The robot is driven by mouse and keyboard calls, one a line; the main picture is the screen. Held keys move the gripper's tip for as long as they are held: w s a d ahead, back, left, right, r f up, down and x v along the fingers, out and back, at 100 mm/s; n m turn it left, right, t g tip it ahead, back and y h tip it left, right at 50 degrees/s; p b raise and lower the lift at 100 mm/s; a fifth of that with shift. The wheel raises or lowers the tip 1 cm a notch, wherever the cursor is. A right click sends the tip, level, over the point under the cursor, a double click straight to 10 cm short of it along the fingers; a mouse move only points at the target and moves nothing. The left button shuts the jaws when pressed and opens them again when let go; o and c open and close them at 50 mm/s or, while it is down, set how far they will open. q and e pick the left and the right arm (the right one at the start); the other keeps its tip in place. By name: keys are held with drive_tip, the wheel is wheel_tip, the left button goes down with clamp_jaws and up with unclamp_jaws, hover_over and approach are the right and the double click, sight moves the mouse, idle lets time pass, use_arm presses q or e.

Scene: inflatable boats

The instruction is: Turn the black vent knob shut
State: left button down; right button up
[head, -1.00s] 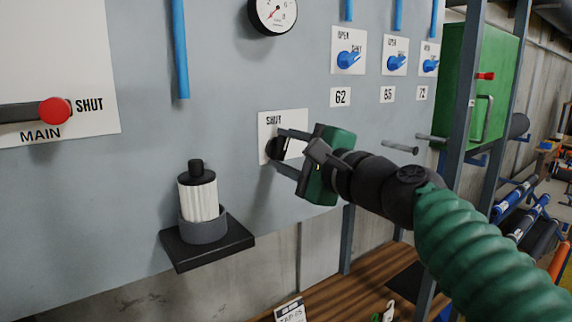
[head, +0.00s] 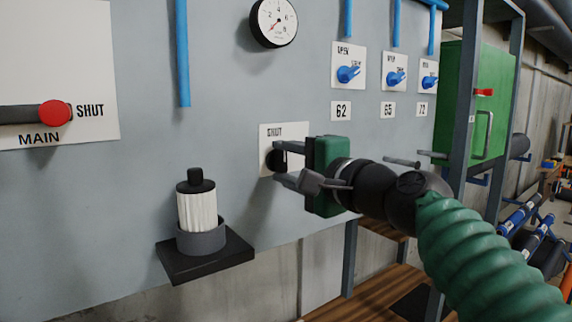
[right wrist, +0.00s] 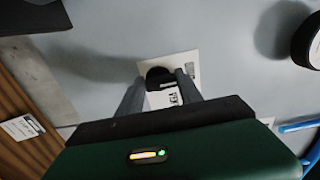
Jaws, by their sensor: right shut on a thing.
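The black vent knob (head: 276,160) sits on a white plate (head: 266,133) lettered SHUT on the grey panel. My right gripper (head: 282,163) is shut on the knob, one finger on either side of it. In the right wrist view the knob (right wrist: 158,75) shows between the fingertips (right wrist: 162,80), in front of the plate (right wrist: 166,98), which carries partly hidden lettering. The knob's pointer is hidden, so I cannot tell its exact setting. My left gripper is not in view.
A filter cartridge (head: 198,208) stands on a black shelf (head: 208,256) left of the knob. A red-ended MAIN lever (head: 54,113) is at the far left. A gauge (head: 274,22) hangs above. Blue valves (head: 348,74) and a grey peg (head: 402,162) are to the right.

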drive_tip(key=shift+f, duration=0.1)
drive_tip(key=o, duration=1.3)
drive_tip(key=shift+o, duration=0.2)
drive_tip(key=b+v, duration=0.6)
drive_tip(key=v, duration=1)
drive_tip(key=shift+s+d+b, duration=0.25)
drive_tip(key=shift+b, duration=0.15)
